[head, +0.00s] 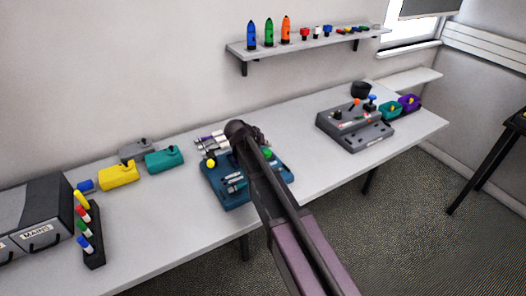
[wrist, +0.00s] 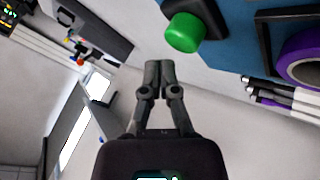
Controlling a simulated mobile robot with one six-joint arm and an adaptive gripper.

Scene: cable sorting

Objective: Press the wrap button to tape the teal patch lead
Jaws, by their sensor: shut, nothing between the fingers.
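The blue taping machine (head: 237,200) stands on the table, partly hidden behind my arm in the head view. Its green wrap button (head: 266,153) shows just right of my arm. In the wrist view the green button (wrist: 184,33) sits on a black base on the blue machine (wrist: 238,45). My gripper (wrist: 159,66) is shut and empty, with its fingertips a little below and left of the button in that picture. They look apart from it; the exact gap is unclear. In the head view my arm hides the fingertips. I cannot make out the teal patch lead.
A purple tape roll (wrist: 297,62) is at the wrist view's right. A grey control box (head: 352,128) stands right on the table. Yellow (head: 118,176) and teal (head: 164,160) boxes, a marker rack (head: 93,252) and grey drawers (head: 38,222) are left. Table between machine and control box is clear.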

